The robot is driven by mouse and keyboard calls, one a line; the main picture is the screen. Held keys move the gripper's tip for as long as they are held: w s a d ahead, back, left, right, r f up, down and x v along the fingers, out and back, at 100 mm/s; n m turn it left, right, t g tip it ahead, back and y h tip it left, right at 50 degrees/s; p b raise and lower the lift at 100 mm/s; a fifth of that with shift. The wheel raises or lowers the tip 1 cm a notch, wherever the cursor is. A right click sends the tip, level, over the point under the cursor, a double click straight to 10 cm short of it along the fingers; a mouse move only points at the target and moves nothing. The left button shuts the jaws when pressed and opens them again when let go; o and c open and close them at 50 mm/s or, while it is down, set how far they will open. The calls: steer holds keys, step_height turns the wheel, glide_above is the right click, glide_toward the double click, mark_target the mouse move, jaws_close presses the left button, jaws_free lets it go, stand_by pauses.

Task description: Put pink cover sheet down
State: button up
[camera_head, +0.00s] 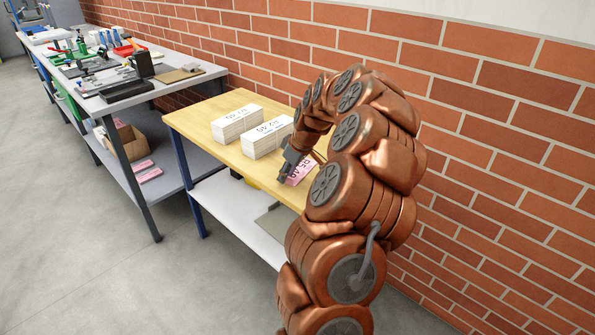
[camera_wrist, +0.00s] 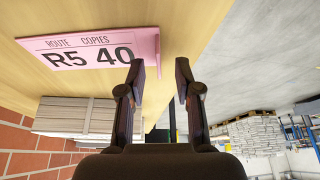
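The pink cover sheet (camera_head: 300,172) shows near the front edge of the wooden table (camera_head: 205,107), partly hidden by my arm. In the wrist view, the sheet (camera_wrist: 85,48) reads "ROUTE COPIES R5 40" and appears to lie flat on the wood, with a narrow pink flange at its right edge. My gripper (camera_head: 290,160) is just beside the sheet. In the wrist view my gripper (camera_wrist: 159,80) has its fingers apart with nothing clamped between them. The left finger overlaps the sheet's right part in the picture; whether it touches cannot be told.
Two white paper stacks (camera_head: 237,123) (camera_head: 267,138) stand on the table. A brick wall (camera_head: 480,110) runs close behind it. A cluttered workbench (camera_head: 110,70) stands to the left, with pink pieces (camera_head: 149,175) on its lower shelf. The grey floor (camera_head: 80,250) in front is clear.

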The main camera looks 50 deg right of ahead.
steer(key=shift+w+f, duration=0.3)
steer(key=shift+f, duration=0.3)
jaws_close()
steer(key=shift+r, duration=0.1)
